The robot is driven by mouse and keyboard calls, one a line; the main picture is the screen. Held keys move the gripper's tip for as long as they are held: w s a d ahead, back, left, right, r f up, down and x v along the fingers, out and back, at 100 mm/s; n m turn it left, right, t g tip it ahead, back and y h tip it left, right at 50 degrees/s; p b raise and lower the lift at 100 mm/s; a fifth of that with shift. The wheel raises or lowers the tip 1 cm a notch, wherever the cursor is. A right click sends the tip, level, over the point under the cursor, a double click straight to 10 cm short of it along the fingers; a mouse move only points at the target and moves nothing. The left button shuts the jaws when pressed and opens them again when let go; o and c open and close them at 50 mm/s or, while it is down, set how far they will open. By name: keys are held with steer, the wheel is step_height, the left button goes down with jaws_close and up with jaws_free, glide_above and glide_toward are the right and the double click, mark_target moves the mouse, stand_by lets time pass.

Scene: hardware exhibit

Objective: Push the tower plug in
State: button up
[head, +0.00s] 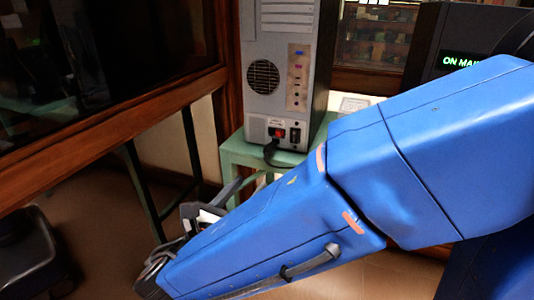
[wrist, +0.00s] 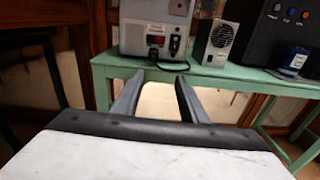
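The grey computer tower (head: 280,62) stands with its rear panel facing me on a green table; it also shows in the wrist view (wrist: 152,18). Low on the panel are a red part (head: 277,133) and a black socket (head: 295,138). A black plug and cable (head: 271,147) hang at the panel, just below the red part; the cable shows in the wrist view (wrist: 170,66). I cannot tell how deep the plug sits. My gripper (wrist: 160,98) is open and empty, short of the table; in the head view my arm hides part of it.
A dark glass case with a wooden frame (head: 120,112) stands at the left.

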mark_target(267, 153)
steer(key=shift+n+t, duration=0.3)
steer(key=x, duration=0.5)
steer(key=a+x, duration=0.1)
steer(key=x, duration=1)
steer(key=shift+w+a, duration=0.15)
steer(key=shift+w, duration=0.25)
